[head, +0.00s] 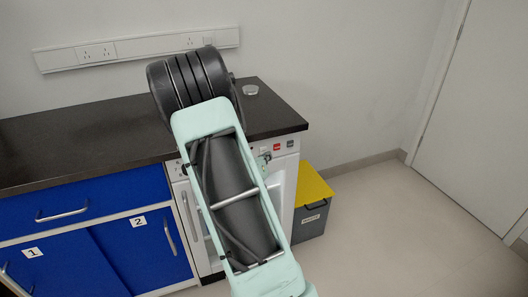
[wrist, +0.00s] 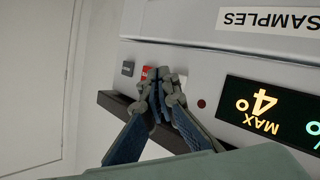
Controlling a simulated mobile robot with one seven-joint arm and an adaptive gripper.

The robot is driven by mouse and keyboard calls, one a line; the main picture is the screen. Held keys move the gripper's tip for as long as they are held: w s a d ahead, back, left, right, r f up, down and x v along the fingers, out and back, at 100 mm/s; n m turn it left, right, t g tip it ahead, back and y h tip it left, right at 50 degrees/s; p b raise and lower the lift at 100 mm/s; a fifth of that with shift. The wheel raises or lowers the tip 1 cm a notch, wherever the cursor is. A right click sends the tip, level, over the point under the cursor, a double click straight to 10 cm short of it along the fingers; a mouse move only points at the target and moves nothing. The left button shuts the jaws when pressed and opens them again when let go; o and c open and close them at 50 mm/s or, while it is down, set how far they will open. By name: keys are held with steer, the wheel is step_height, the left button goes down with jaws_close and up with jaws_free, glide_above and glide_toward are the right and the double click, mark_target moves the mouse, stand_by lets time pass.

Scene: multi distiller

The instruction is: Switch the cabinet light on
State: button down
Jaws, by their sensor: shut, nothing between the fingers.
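The white cabinet (head: 284,172) stands at the right end of the dark counter. On its front panel are a red switch (head: 277,147) and a dark switch (head: 290,143). The wrist view is upside down and shows the dark switch (wrist: 128,68) and the red switch (wrist: 148,73) side by side. My gripper (wrist: 163,86) is shut and empty, its fingertips right at the panel beside the red switch and partly covering it. A pale patch just right of the tips is mostly hidden. I cannot tell whether the tips touch the panel. No lit cabinet light can be made out.
A display (wrist: 265,112) glows with "MAX 4", near a small red lamp (wrist: 201,104) and a SAMPLES label (wrist: 268,18). A yellow-lidded grey bin (head: 312,220) stands right of the cabinet. Blue cupboards (head: 80,205) are at left. The floor at right is clear.

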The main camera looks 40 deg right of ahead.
steer(key=shift+s+a, duration=0.2)
steer(key=shift+s, duration=0.75)
steer(key=shift+s+a, duration=0.25)
steer(key=shift+s, duration=0.65)
steer(key=shift+s+a, duration=0.2)
steer(key=shift+s, duration=0.75)
